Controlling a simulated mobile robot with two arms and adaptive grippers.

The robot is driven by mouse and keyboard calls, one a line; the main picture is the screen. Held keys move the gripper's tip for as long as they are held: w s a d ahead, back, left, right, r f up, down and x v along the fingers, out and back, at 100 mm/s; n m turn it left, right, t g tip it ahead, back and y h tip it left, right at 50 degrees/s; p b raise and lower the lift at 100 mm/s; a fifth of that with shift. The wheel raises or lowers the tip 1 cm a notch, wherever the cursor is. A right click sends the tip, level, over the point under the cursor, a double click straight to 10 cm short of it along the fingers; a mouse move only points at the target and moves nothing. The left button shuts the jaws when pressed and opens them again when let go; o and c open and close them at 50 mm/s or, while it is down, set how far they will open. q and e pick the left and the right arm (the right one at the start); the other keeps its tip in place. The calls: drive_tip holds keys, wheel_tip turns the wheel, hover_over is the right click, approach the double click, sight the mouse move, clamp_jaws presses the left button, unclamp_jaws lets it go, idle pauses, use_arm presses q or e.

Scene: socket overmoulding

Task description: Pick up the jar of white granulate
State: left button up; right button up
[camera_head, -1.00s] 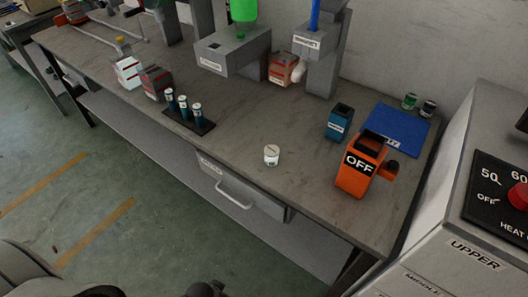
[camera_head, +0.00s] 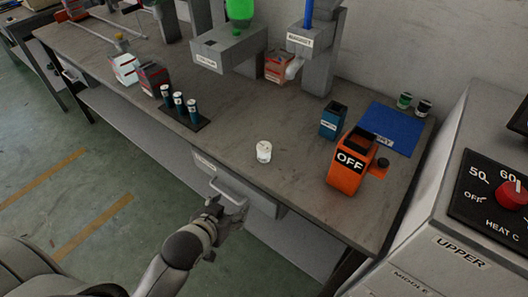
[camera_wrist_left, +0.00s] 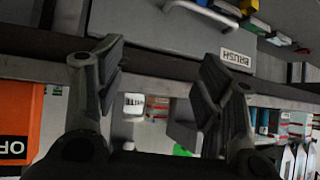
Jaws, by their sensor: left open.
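The small white jar (camera_head: 264,152), which looks like the jar of white granulate, stands upright on the workbench (camera_head: 235,135) near its front edge. It also shows small in the left wrist view (camera_wrist_left: 133,105), between the fingers and beyond them. My left gripper (camera_head: 222,205) is in front of the bench by the drawer handle, lower than the jar and apart from it. In the left wrist view the two fingers of the left gripper (camera_wrist_left: 160,70) are spread with nothing between them. My right gripper is not in view.
A drawer with a handle (camera_head: 228,190) is under the bench edge, close to my left gripper. An orange block marked OFF (camera_head: 348,170) and a blue container (camera_head: 333,120) stand right of the jar. A rack of dark vials (camera_head: 190,118) stands left. The bench around the jar is clear.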

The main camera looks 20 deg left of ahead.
sight(260, 151)
use_arm(q)
drive_tip(key=w+d+r+t+h, duration=0.1)
drive_tip(key=w+r+t, duration=0.1)
drive_tip(key=w, duration=0.2)
drive_tip(key=w+d+r+m+t+h, duration=0.1)
drive_tip(key=w+r+t, duration=0.2)
drive_tip(key=w, duration=0.2)
drive_tip(key=w+d+r+t+h, duration=0.1)
drive_tip(key=w+r+t, duration=0.1)
drive_tip(key=w, duration=0.2)
drive_tip(key=shift+w+d+r+h+p, duration=0.1)
drive_tip(key=shift+w+r+h+p, duration=0.05)
drive_tip(key=shift+h+p, duration=0.15)
drive_tip(key=shift+f+p+x, duration=0.15)
drive_tip(key=shift+p+x, duration=0.05)
drive_tip(key=shift+x, duration=1.25)
drive_tip(key=shift+f+p+x, duration=0.15)
drive_tip(key=shift+x, duration=1.25)
drive_tip(key=shift+c, duration=0.2)
drive_tip(key=c, duration=1.1)
